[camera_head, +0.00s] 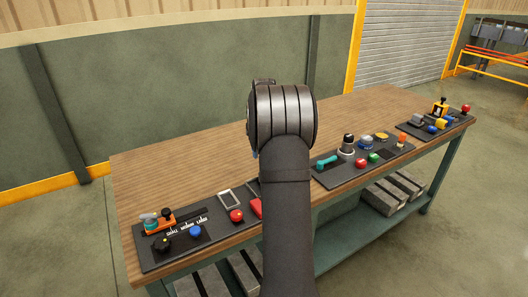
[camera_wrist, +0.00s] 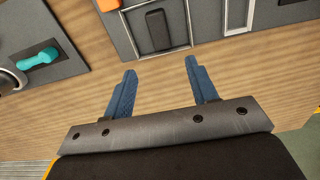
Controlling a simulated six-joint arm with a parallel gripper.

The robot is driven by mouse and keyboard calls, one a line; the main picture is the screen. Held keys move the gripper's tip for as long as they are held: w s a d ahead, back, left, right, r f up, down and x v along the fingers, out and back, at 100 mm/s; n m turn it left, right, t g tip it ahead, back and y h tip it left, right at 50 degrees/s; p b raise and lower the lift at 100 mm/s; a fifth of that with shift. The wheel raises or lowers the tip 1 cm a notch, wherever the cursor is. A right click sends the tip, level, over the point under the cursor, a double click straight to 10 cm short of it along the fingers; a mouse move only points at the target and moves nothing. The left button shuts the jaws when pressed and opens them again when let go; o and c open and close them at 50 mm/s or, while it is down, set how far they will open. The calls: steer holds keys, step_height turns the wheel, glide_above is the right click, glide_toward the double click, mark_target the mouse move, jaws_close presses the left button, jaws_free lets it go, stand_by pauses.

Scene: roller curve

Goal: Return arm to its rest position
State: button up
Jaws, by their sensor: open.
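My gripper (camera_wrist: 160,85) shows in the wrist view with its two blue fingers spread apart and nothing between them. It hangs over bare wood of the workbench (camera_wrist: 148,103). Just beyond the fingertips is a dark panel with a black rectangular piece (camera_wrist: 157,30) in a light frame. In the head view my arm rises through the middle of the picture and hides the gripper and part of the bench (camera_head: 180,172).
Control panels line the bench's front edge: a left one (camera_head: 150,262) with red and blue buttons, a middle one with a teal handle (camera_head: 326,162), and a right one with a red knob (camera_head: 466,108). The back of the bench is clear. Grey blocks (camera_head: 385,198) lie on the lower shelf.

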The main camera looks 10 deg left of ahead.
step_height(320, 180, down, 13)
steer(key=shift+r, duration=2.35)
